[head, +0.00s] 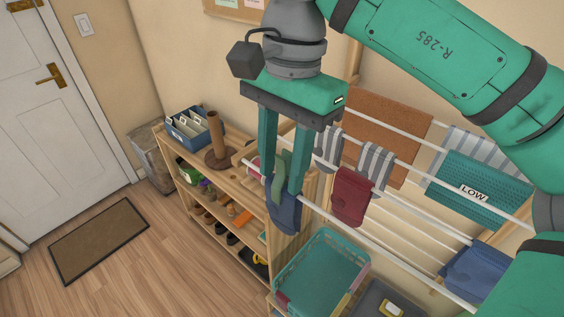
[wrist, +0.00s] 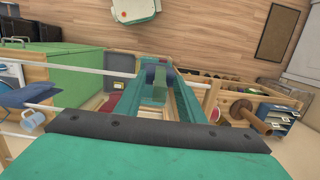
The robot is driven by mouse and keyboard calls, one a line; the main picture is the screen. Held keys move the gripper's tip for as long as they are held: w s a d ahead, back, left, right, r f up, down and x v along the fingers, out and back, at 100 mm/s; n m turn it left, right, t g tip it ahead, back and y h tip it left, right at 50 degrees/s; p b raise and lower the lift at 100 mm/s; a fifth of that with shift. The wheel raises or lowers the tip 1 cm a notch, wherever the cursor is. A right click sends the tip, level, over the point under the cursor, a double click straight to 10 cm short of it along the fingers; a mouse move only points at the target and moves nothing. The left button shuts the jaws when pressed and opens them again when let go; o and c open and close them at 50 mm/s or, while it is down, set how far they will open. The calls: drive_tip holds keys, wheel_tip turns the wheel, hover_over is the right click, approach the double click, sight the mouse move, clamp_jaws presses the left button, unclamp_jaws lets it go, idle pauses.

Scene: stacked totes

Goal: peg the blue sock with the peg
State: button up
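The blue sock (head: 284,215) hangs over the front white rail, at the rail's left part in the head view. The green peg (head: 279,177) stands upright at the top of the sock, over the rail. Whether the peg's legs straddle both cloth and rail is hidden by my fingers.
A dark red cloth (head: 351,197) and striped socks (head: 375,164) hang to the right. A teal basket (head: 320,272) stands below. A wooden shelf (head: 222,225) with shoes is close on the left. Floor (head: 150,285) is free by the doormat (head: 99,240).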

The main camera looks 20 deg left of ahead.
drive_tip(key=shift+r, duration=0.1)
drive_tip(key=r, duration=0.3)
drive_tip(key=w+r, duration=0.1)
drive_tip(key=r, duration=0.6)
drive_tip(key=shift+w+d+r, duration=0.15)
drive_tip(key=shift+d+r, duration=0.05)
drive_tip(key=shift+r, duration=0.05)
